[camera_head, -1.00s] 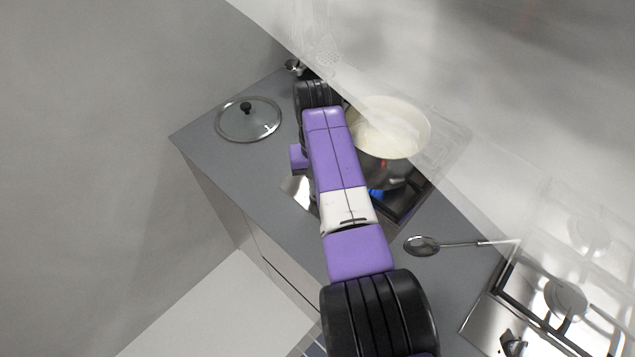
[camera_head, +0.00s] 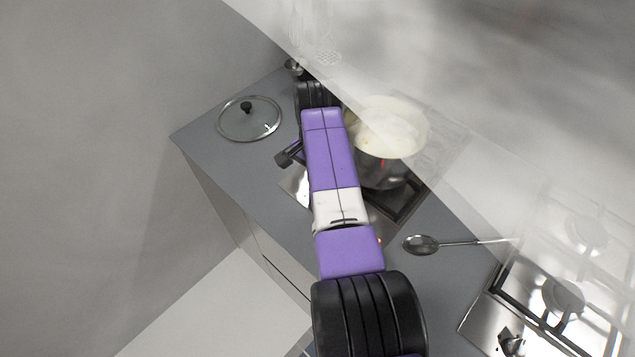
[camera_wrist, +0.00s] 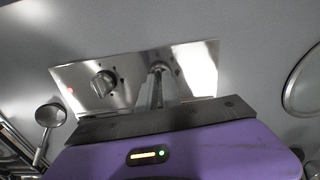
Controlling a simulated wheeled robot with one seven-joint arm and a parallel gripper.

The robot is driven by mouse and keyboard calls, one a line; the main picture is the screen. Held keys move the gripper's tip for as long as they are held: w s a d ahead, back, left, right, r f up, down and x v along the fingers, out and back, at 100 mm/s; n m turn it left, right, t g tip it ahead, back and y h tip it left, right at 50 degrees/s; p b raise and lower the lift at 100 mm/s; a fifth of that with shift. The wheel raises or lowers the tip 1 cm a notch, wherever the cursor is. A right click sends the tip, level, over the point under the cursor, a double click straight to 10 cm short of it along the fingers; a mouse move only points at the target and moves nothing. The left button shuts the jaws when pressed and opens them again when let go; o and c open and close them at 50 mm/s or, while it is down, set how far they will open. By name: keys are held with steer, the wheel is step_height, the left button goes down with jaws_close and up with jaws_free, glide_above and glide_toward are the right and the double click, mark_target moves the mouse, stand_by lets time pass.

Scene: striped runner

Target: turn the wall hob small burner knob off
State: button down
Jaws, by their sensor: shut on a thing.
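In the wrist view, a shiny steel hob panel (camera_wrist: 205,75) carries two knobs. My gripper (camera_wrist: 158,78) is shut on the right-hand knob (camera_wrist: 160,66), which its fingers mostly hide. The other knob (camera_wrist: 103,83) stands free to the left. A red light (camera_wrist: 70,91) glows at the panel's left end. In the head view, my arm covers the gripped knob and much of the hob (camera_head: 405,213). No blue flame shows under the pot there. I cannot read the knob's marks.
A pot (camera_head: 382,170) with pale contents stands on the hob. A glass lid (camera_head: 262,124) lies on the counter to the left. A ladle (camera_head: 421,244) lies to the right, before a second hob (camera_head: 482,322). A see-through wall crosses the head view.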

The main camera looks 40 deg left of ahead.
steer(key=shift+m, duration=0.5)
steer(key=c, duration=1.5)
jaws_free()
steer(key=shift+r+b, duration=0.6)
steer(key=shift+r, duration=3.3)
